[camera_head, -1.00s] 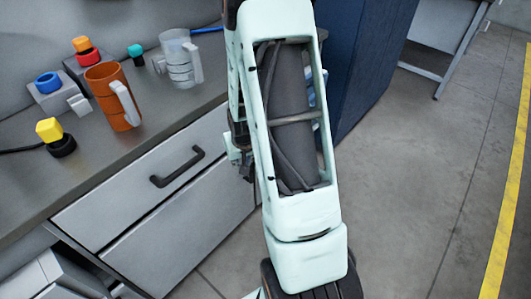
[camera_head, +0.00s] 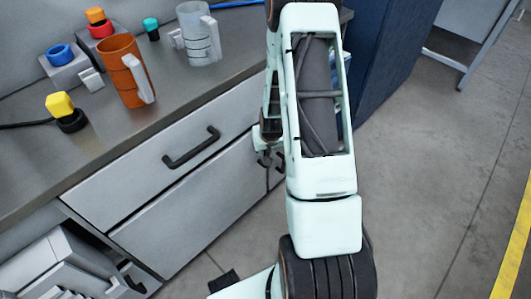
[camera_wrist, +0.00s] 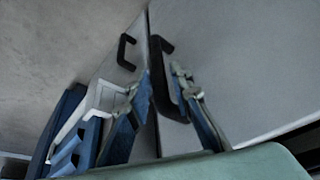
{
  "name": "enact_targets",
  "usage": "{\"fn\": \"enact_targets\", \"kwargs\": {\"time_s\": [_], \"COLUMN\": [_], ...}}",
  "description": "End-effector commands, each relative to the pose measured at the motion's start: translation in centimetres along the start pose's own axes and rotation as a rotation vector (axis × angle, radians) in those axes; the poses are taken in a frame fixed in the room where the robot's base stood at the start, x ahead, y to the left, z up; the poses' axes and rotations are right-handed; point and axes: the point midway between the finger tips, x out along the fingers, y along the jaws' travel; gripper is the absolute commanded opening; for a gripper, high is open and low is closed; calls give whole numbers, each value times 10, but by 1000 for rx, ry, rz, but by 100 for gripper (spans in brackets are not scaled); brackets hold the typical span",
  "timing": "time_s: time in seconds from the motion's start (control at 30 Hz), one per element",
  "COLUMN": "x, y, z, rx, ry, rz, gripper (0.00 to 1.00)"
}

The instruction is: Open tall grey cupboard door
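In the wrist view my gripper (camera_wrist: 160,85) has its two fingers spread apart. A black bar handle (camera_wrist: 159,72) on a grey front (camera_wrist: 230,65) shows in the gap between the fingers, close to the right one. I cannot tell whether either finger touches it. A second black handle (camera_wrist: 126,50) sits on the adjoining grey front to the left. In the head view my gripper (camera_head: 271,160) is partly hidden by my arm, beside the right end of the grey cabinet. I cannot tell for certain which front is the tall cupboard's door.
A grey drawer (camera_head: 150,185) with a black handle (camera_head: 190,148) is below the worktop (camera_head: 170,98). An orange mug (camera_head: 122,72), a clear jug (camera_head: 198,35) and several coloured buttons stand on top. A dark blue panel (camera_head: 392,60) rises behind my arm.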

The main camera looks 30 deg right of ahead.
Motion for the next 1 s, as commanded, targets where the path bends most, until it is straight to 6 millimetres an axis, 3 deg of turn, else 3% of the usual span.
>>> {"fn": "enact_targets", "kwargs": {"time_s": [0.13, 0.43, 0.63, 1.0], "x": [11, 12, 12, 12], "y": [0, 0, 0, 0], "z": [0, 0, 0, 0], "rx": [0, 0, 0, 0], "ry": [0, 1, 0, 0], "rz": [0, 0, 0, 0], "gripper": [20, 20, 0, 0]}}
